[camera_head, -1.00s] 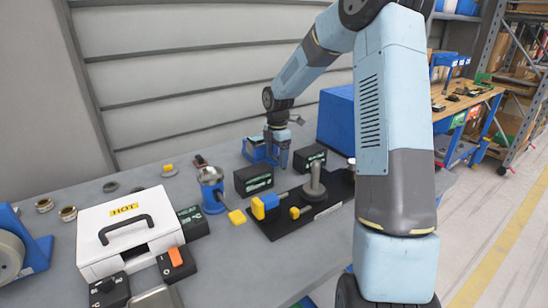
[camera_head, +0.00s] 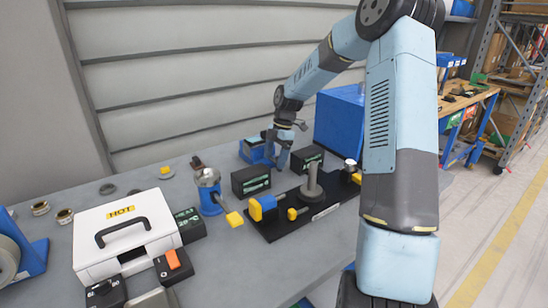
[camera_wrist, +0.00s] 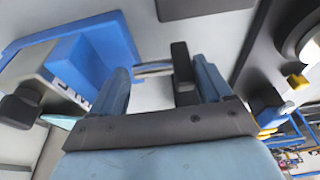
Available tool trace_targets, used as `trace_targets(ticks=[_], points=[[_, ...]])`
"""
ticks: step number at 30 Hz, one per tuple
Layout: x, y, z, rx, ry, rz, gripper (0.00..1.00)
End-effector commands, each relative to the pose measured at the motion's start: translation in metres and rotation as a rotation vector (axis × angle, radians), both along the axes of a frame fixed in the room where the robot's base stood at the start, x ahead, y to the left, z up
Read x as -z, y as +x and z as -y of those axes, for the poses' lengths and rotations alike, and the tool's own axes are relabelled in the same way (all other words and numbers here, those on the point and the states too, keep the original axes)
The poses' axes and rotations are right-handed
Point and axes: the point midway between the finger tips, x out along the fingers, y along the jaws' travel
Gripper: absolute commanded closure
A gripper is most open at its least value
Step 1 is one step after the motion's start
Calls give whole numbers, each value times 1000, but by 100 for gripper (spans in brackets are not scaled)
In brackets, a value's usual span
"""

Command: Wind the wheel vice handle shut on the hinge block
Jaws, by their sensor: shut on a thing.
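The blue wheel vice (camera_head: 252,151) stands at the back of the grey bench, partly hidden by my gripper (camera_head: 276,163) in the head view. In the wrist view the blue vice body (camera_wrist: 95,50) fills the upper left, with a grey block (camera_wrist: 38,82) beside it that may be the hinge block. My gripper (camera_wrist: 163,72) is shut on the vice handle (camera_wrist: 182,65), a dark piece between the two blue fingers. A pale bar also shows between the fingers. Whether the vice jaws touch the block cannot be told.
Black boxes (camera_head: 251,181) and a black plate (camera_head: 322,211) with a grey post and a yellow-and-blue clamp stand in front of the gripper. A large blue bin (camera_head: 338,121) is at its right. A white HOT case (camera_head: 120,235) is at left.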

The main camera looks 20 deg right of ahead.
Motion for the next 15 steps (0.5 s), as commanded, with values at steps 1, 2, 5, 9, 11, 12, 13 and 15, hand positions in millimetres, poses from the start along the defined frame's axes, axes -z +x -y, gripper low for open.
trace_targets(ticks=[1,2,5,9,11,12,13,15], points=[[2,-2,1,0,-1,-6,52],[2,-2,1,0,-1,-6,19],[2,-2,1,1,-1,-5,15],[1,-1,0,0,-1,-4,15],[0,-1,0,0,-1,-3,15],[-1,-1,1,0,-1,-2,15],[-3,0,1,0,-1,-2,15],[-9,0,3,1,-1,-1,15]])
